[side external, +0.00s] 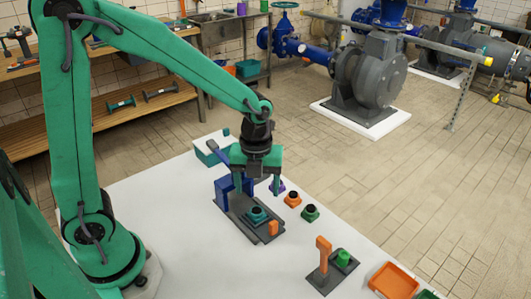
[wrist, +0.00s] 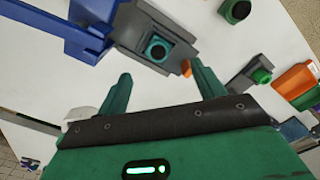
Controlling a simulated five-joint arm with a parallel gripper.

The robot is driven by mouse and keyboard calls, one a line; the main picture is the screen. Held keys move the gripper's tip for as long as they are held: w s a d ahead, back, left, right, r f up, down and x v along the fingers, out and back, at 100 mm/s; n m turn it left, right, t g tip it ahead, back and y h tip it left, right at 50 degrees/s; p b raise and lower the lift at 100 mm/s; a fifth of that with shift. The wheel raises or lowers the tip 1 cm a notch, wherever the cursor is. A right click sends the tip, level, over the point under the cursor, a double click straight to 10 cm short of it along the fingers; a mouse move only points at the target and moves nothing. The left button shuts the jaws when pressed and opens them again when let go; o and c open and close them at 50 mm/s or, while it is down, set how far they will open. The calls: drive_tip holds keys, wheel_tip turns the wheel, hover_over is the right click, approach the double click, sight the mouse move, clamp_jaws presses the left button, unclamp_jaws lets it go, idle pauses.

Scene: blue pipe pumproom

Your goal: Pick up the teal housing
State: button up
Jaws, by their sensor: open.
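The teal housing (side external: 257,215), a small square block with a dark round top, sits on the grey base plate (side external: 240,219) of a blue fixture (side external: 224,190). In the wrist view the teal housing (wrist: 157,51) lies beyond the fingertips, roughly centred between them. My gripper (side external: 258,187) is above the plate, open and empty, with a finger on each side. Its two green fingers also show in the wrist view (wrist: 160,76), apart from the housing. The housing's far side is hidden in the side view.
An orange housing (side external: 293,199) and a green housing (side external: 310,213) stand right of the plate, with a purple one (side external: 278,187) behind. An orange post (side external: 323,252) and an orange tray (side external: 393,281) are nearer the front right.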

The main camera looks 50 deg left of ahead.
sight(257, 211)
drive_tip(key=shift+s+f, duration=0.2)
drive_tip(key=shift+f, duration=3.6)
drive_tip(key=c, duration=1)
